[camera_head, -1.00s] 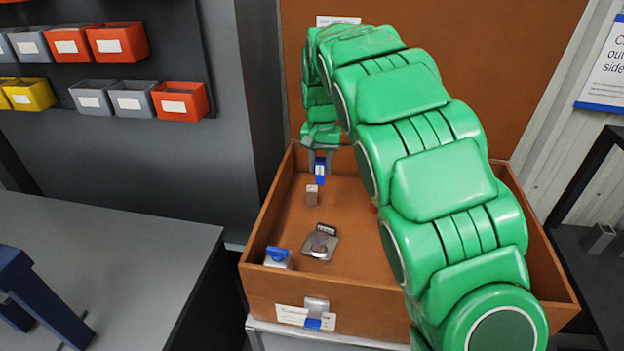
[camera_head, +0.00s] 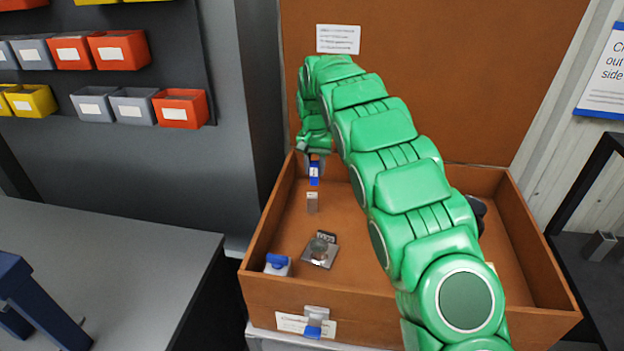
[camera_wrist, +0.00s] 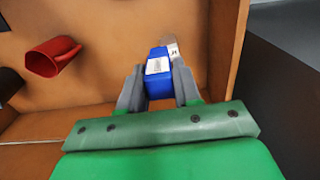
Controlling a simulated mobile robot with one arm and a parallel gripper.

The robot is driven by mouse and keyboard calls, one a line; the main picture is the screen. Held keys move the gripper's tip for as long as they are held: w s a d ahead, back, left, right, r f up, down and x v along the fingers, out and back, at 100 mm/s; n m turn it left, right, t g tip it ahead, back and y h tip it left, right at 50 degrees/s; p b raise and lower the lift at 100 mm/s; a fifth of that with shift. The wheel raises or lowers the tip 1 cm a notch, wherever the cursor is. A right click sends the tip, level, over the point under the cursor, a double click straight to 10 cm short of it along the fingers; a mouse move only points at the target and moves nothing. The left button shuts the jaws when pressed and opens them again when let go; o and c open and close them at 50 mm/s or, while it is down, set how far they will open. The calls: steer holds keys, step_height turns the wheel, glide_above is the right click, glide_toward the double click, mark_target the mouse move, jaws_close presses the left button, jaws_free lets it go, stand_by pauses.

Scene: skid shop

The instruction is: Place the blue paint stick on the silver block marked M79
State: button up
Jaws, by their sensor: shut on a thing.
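My gripper (camera_wrist: 158,90) is shut on a blue paint stick (camera_wrist: 158,72) with a white label, and the stick also shows in the head view (camera_head: 314,174). A small upright silver block (camera_head: 312,202) stands in the brown wooden box (camera_head: 250,240), just below and in front of the stick in the head view. In the wrist view a pale block with dark marking (camera_wrist: 172,46) shows right beyond the stick, partly hidden by it. Its marking is too small to read surely. I cannot tell whether stick and block touch.
A flat silver piece with a round part (camera_head: 320,250) and a blue-topped pale block (camera_head: 278,264) lie nearer the box front. A silver-and-blue piece (camera_head: 315,322) is at the front wall. Box walls surround the work.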

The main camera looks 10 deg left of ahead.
steer(key=shift+w+a+f, duration=0.2)
steer(key=shift+w+f, duration=0.35)
steer(key=shift+f, duration=0.15)
steer(key=shift+w+a+f, duration=0.25)
steer(key=shift+w+f, duration=0.3)
steer(key=shift+f, duration=0.1)
steer(key=shift+w+a+f, duration=0.2)
steer(key=shift+w+f, duration=0.35)
steer(key=shift+f, duration=0.15)
steer(key=shift+f, duration=0.1)
steer(key=shift+w+f, duration=0.2)
steer(key=shift+f, duration=0.1)
steer(key=shift+a+f, duration=0.1)
steer(key=shift+f, duration=1.4)
steer(key=shift+f, duration=0.1)
steer(key=o, duration=1.1)
steer(key=shift+c, duration=0.2)
